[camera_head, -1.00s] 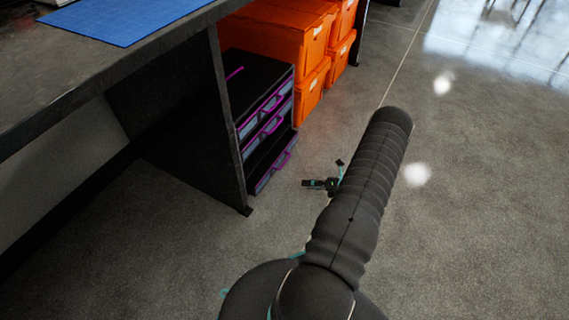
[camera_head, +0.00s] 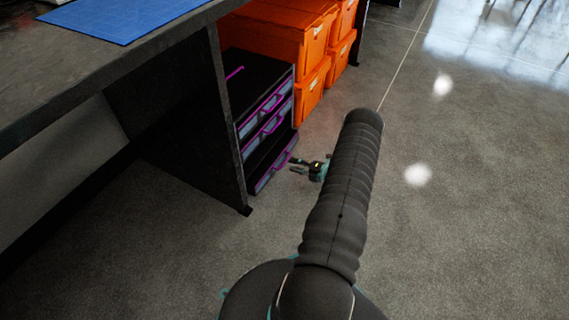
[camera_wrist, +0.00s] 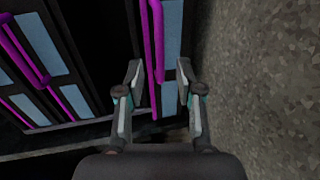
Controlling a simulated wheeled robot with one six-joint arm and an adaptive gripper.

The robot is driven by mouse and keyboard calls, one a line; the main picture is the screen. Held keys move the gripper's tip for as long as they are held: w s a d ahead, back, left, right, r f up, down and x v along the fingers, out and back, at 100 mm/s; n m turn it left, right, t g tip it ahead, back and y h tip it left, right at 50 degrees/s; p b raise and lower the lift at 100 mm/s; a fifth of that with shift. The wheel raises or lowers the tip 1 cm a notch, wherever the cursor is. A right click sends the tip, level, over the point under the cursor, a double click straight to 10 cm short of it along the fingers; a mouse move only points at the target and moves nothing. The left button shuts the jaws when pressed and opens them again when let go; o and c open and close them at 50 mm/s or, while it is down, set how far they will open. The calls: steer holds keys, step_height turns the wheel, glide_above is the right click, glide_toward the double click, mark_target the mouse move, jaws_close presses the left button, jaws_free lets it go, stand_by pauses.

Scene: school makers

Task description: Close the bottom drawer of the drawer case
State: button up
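The black drawer case (camera_head: 262,72) stands on the floor under the bench, with magenta handles and blue-grey drawer fronts. Its bottom drawer (camera_head: 264,182) sticks out, with a dark gap above its front. My gripper (camera_head: 292,165) is just in front of this drawer's right part, low near the floor. In the wrist view, my gripper (camera_wrist: 159,72) is open, its two fingers apart on either side of the bottom drawer's magenta handle (camera_wrist: 153,45). I cannot tell whether a finger touches it. The drawer's inside is dark.
Orange bins (camera_head: 312,90) are stacked to the right of and behind the case. The bench's side panel (camera_head: 228,125) stands close on its left. A blue mat (camera_head: 120,18) lies on the bench top. The grey floor (camera_head: 480,220) at right is clear.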

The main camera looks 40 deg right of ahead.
mark_target(285, 162)
steer(key=shift+x, duration=2.65)
steer(key=shift+c, duration=0.2)
jaws_close()
